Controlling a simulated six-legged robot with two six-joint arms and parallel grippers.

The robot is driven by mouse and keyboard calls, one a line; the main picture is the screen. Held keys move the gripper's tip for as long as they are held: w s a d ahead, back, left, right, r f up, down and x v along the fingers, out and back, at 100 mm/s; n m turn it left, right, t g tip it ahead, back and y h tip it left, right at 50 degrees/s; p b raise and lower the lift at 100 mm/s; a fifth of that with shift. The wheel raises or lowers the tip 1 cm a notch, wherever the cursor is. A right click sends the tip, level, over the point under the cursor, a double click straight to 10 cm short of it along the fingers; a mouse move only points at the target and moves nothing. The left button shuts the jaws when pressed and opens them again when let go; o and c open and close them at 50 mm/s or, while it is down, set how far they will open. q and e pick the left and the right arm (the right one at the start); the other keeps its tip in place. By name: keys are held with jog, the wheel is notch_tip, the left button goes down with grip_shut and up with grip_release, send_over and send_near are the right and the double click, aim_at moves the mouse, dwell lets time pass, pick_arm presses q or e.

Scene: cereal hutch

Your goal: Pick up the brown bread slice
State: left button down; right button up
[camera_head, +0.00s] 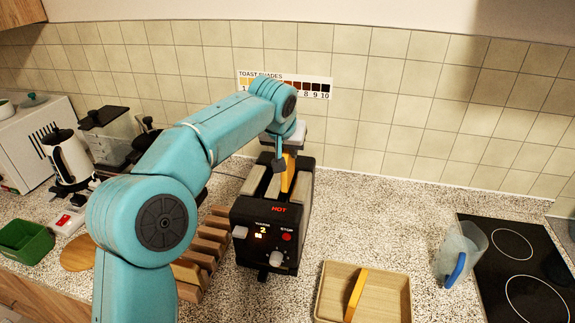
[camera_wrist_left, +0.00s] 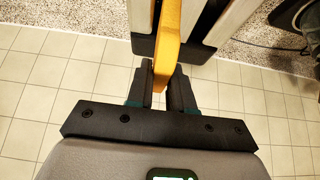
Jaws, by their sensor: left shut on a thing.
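My left gripper (camera_head: 284,161) is over the black toaster (camera_head: 268,224) in the head view, pointing down. It is shut on a golden-orange bread slice (camera_head: 289,176), which stands on edge at the toaster's slots. In the left wrist view, the slice (camera_wrist_left: 171,42) runs up from between the two dark fingers (camera_wrist_left: 160,92). How deep it sits in the slot cannot be told. No slice clearly looks brown. My right gripper is not in view.
The toaster front shows "HOT" and a 2. Brown wooden slats (camera_head: 207,245) stand left of it. A clear jug with a blue handle (camera_head: 457,262) stands beside the black hob (camera_head: 515,265). A green bin (camera_head: 24,242) is far left. The tiled wall is close behind.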

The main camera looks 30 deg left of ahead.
pick_arm(q)
notch_tip(320, 180, up, 13)
jog(key=p, duration=0.4)
jog(key=shift+w, duration=0.15)
